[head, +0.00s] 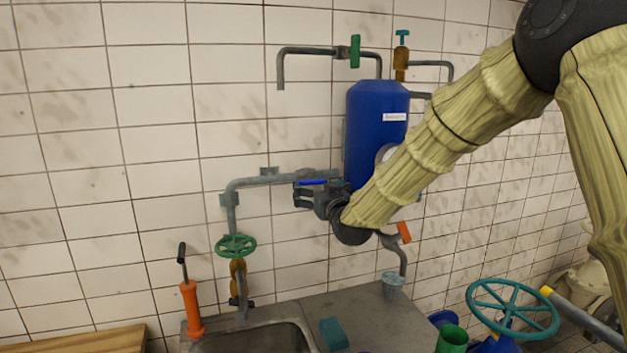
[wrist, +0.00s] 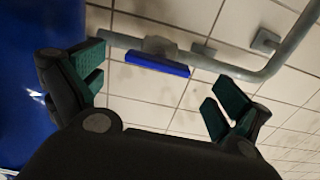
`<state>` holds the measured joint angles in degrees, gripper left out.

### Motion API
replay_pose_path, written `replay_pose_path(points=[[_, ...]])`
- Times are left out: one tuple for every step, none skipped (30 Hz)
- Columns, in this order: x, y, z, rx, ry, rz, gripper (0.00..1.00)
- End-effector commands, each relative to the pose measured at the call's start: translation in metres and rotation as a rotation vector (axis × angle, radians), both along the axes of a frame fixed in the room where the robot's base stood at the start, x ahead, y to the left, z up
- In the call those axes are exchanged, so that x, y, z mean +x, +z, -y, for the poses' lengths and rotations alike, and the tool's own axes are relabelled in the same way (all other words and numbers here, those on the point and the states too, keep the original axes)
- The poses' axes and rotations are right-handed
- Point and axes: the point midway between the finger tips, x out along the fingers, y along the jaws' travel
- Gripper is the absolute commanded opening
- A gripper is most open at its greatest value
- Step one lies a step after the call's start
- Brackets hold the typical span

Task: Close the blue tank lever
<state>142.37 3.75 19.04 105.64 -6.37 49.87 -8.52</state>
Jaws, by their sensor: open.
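The blue lever (head: 313,181) sits on the grey pipe left of the blue tank (head: 368,135). Its handle lies roughly along the pipe. In the wrist view the lever (wrist: 157,64) shows between and beyond my two fingers, beside its grey valve body. My gripper (head: 305,194) is at the lever in the head view, with its fingers just below and around the handle; contact cannot be told there. In the wrist view my gripper (wrist: 160,88) is open, with nothing between its pads.
The grey pipe (head: 232,205) bends down to a green wheel valve (head: 236,246). An orange-handled valve (head: 404,232) is below the tank. A sink (head: 255,338), an orange pump (head: 191,308) and a large teal wheel (head: 512,308) stand lower down. The tiled wall is close behind.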

Motion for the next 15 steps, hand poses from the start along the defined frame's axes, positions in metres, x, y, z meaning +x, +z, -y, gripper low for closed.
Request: replay_pose_path(points=[[0.007, 0.003, -0.002, 0.0, -0.001, 0.0, 1.0], [0.011, 0.003, -0.003, 0.0, -0.001, 0.0, 1.0], [0.016, 0.003, -0.004, 0.0, -0.001, 0.001, 1.0], [0.019, 0.003, -0.005, 0.0, -0.001, 0.001, 1.0], [0.022, 0.003, -0.006, 0.0, -0.001, 0.001, 1.0], [0.026, 0.002, -0.007, 0.0, -0.001, 0.0, 1.0], [0.029, 0.002, -0.008, 0.0, -0.001, 0.0, 1.0], [0.031, 0.002, -0.009, 0.0, -0.001, 0.001, 1.0], [0.034, 0.002, -0.01, 0.0, -0.002, 0.0, 1.0], [0.036, 0.001, -0.01, 0.0, -0.002, 0.0, 1.0], [0.037, 0.001, -0.01, 0.0, -0.002, 0.0, 1.0], [0.039, 0.001, -0.011, 0.0, -0.002, 0.0, 1.0], [0.04, 0.001, -0.011, 0.0, -0.002, 0.0, 1.0], [0.041, 0.001, -0.011, 0.0, -0.002, 0.0, 1.0], [0.042, 0.001, -0.011, 0.0, -0.003, 0.0, 1.0]])
